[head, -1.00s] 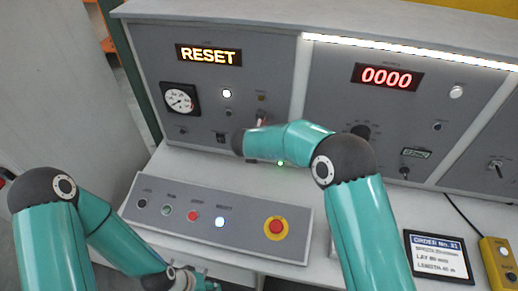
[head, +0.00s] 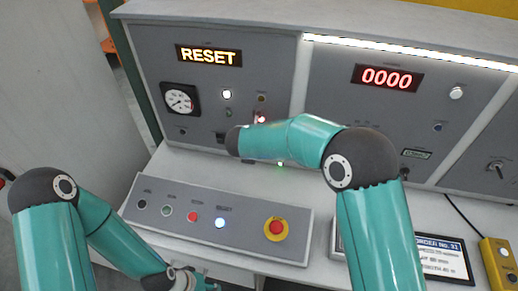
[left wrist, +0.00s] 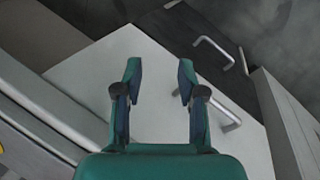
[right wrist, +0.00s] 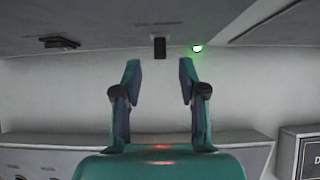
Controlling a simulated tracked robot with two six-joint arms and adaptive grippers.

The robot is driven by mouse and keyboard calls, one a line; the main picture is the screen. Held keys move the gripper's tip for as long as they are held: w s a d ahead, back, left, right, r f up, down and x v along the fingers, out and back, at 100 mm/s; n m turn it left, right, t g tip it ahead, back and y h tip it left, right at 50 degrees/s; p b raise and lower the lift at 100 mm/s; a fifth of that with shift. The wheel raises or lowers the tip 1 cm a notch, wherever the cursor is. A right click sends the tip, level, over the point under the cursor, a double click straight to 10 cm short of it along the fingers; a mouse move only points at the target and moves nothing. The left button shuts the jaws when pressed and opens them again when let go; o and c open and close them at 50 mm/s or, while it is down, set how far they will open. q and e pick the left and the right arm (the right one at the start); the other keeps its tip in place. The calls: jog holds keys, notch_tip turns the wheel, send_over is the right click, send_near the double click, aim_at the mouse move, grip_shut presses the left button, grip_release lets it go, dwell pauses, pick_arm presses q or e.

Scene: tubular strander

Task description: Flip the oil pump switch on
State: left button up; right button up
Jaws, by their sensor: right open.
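In the right wrist view a small black switch lever (right wrist: 159,47) stands out from the grey panel, straight ahead of my right gripper (right wrist: 160,80). I cannot read its label. The right gripper is open, with the lever beyond its fingertips and apart from them. In the head view my right forearm hides this gripper and lever. The panel (head: 150,60) there carries a lit RESET display (head: 208,55) and a round gauge (head: 180,99). My left gripper (left wrist: 155,80) is open and empty above a pale surface, low in the head view.
A green light (right wrist: 197,48) glows right of the lever, and a black knob (right wrist: 60,42) sits left. The button box (head: 160,225) with a red emergency button (head: 275,227) lies in front. An order sign (head: 445,256) and yellow box (head: 498,262) stand at right.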

jog(key=v, duration=0.6)
jog(key=shift+s+r, duration=0.15)
jog(key=shift+s, duration=0.05)
